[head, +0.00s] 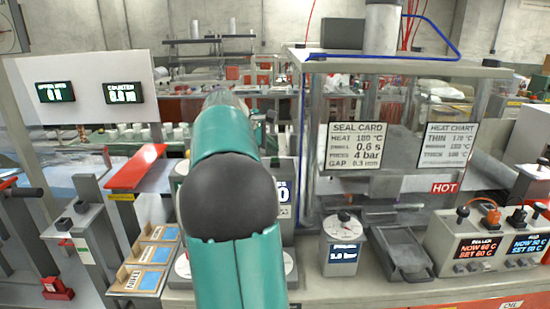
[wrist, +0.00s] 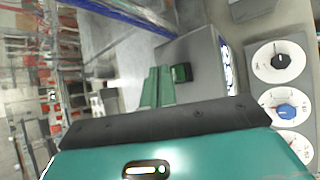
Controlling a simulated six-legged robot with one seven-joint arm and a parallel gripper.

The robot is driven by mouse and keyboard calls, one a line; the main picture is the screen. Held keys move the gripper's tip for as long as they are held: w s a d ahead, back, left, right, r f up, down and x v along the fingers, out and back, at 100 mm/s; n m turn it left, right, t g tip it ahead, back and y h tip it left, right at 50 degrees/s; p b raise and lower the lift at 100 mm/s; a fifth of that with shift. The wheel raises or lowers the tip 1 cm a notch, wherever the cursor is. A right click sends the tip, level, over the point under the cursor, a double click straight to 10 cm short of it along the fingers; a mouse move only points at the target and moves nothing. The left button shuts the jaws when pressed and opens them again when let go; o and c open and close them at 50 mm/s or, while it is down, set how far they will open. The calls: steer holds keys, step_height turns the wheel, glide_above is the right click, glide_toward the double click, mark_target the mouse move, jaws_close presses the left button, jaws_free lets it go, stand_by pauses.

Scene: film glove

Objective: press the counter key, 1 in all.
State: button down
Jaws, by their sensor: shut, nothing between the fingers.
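A grey box (wrist: 205,62) in the wrist view has a small dark green key (wrist: 181,73) on its face and a lit white display (wrist: 226,66) on its right side. This looks like the counter and its key. My gripper (wrist: 159,70) is shut and empty. Its green fingertips appear just left of the key; I cannot tell how far above it they are. In the head view my arm hides the gripper, the key and most of the box; only a strip of its display (head: 284,194) shows.
A panel with several dials (wrist: 279,62) lies right of the box in the wrist view. In the head view, a glass-sided machine (head: 400,130), a small gauge box (head: 342,246) and a heater controller (head: 486,245) stand right of my arm. Labelled trays (head: 152,256) lie left.

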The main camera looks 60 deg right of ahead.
steer(key=shift+f, duration=0.1)
steer(key=shift+f, duration=0.35)
steer(key=shift+f, duration=0.5)
stand_by(0.8)
steer(key=shift+r, duration=0.95)
steer(key=shift+r, duration=2.5)
